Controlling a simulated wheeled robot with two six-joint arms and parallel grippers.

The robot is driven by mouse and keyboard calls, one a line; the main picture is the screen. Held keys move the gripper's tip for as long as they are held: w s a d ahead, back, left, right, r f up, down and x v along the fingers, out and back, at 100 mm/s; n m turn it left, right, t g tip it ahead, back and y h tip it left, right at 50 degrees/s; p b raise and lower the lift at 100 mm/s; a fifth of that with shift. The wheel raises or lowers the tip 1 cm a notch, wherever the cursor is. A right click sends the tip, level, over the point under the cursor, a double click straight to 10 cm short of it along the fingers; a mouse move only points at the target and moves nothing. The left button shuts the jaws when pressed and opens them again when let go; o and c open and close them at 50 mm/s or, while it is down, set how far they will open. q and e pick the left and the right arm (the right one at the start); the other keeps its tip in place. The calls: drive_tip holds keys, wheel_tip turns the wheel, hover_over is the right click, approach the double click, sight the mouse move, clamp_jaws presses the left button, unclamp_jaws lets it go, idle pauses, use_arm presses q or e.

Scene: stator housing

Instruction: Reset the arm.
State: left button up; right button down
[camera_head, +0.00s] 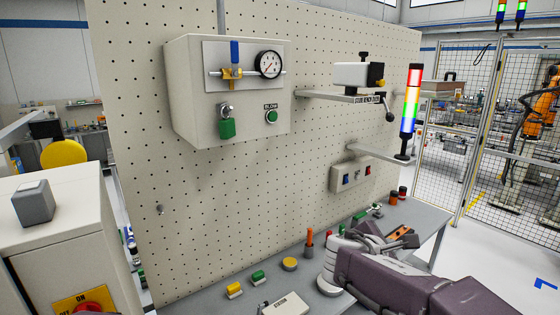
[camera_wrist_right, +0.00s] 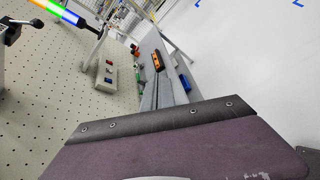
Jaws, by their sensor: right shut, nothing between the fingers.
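My right arm reaches in from the lower right in the head view and bends back at a pale grey joint. My right gripper (camera_head: 384,242) is the dark grey part beyond that bend, low over the bench and partly hidden by my arm. It is shut and holds nothing. My left arm and left gripper are not in view.
The grey bench (camera_head: 205,300) bears small coloured parts and an orange-and-black piece (camera_head: 402,234) near my right gripper. Behind it stands a pegboard (camera_head: 240,190) with a gauge box (camera_head: 190,95), switch box (camera_head: 350,177) and light tower (camera_head: 410,110). Open floor lies to the right.

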drive_tip(key=s+d+f+m+g+y+b, duration=0.1)
drive_tip(key=s+d+f+m+g, duration=0.15)
drive_tip(key=f, duration=0.55)
drive_tip(key=s+d+f+m+g+y+b, duration=0.1)
drive_tip(key=s+f+m+g+b, duration=0.15)
drive_tip(key=f, duration=0.65)
drive_tip(key=s+a+f+m+g+y+b, duration=0.1)
drive_tip(key=s+a+f+m+g+y, duration=0.2)
drive_tip(key=s+f+m, duration=0.55)
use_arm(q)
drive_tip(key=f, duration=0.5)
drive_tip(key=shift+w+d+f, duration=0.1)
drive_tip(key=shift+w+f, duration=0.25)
use_arm(e)
drive_tip(key=s+a+f+m+y, duration=0.4)
drive_tip(key=a+f+m, duration=0.2)
drive_tip(key=a, duration=0.1)
drive_tip(key=shift+s+a+f+m, duration=0.15)
drive_tip(key=shift+s+f+m, duration=0.1)
drive_tip(key=shift+f+m, duration=0.15)
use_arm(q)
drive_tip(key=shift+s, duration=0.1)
use_arm(e)
drive_tip(key=shift+s, duration=0.1)
